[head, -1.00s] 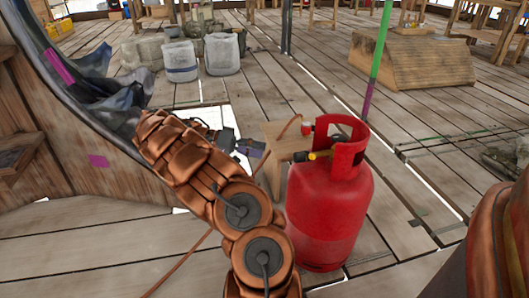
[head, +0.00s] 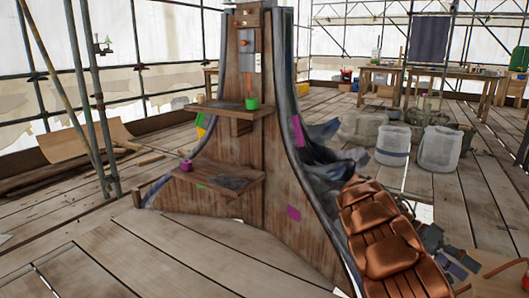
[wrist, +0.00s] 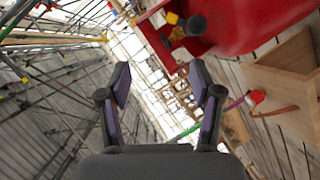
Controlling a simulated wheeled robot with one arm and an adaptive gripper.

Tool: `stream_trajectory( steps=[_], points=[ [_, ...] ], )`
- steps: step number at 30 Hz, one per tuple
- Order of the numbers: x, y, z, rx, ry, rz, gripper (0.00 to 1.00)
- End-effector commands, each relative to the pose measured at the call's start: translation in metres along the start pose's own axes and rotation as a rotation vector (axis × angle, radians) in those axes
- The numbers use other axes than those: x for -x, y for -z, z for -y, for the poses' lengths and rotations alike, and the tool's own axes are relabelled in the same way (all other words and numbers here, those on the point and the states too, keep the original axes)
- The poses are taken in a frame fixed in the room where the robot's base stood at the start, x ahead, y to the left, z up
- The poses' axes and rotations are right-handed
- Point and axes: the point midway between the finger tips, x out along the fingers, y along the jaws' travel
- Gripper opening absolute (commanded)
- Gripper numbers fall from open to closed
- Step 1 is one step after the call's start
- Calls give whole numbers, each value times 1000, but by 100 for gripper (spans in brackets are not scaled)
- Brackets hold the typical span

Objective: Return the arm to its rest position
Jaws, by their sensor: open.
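My copper-plated arm (head: 390,240) reaches in from the lower right of the head view. My gripper (head: 452,262), dark grey with purple pads, is at its end, low at the right and partly hidden by the arm. In the wrist view my gripper (wrist: 163,88) has its two fingers spread wide, with nothing between them. A red gas cylinder (wrist: 255,22) with a yellow and black valve (wrist: 182,25) lies beyond the right finger, at the upper right. The cylinder is out of the head view.
Translucent bins (head: 438,149) stand behind my arm. A small wooden stand (head: 500,275) is beside the gripper. Plank floor (head: 110,255) is clear at lower left.

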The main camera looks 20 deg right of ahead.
Motion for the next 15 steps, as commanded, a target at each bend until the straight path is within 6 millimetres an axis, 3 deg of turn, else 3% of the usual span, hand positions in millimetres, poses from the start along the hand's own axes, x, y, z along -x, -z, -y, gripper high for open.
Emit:
stream_trajectory(
  steps=[1, 3, 15],
  points=[
    [12, 8, -35, 21, 18, 4, 64],
    [21, 9, -62, 55, 46, 13, 64],
    [66, -6, -197, 289, 269, 46, 64]
  ],
)
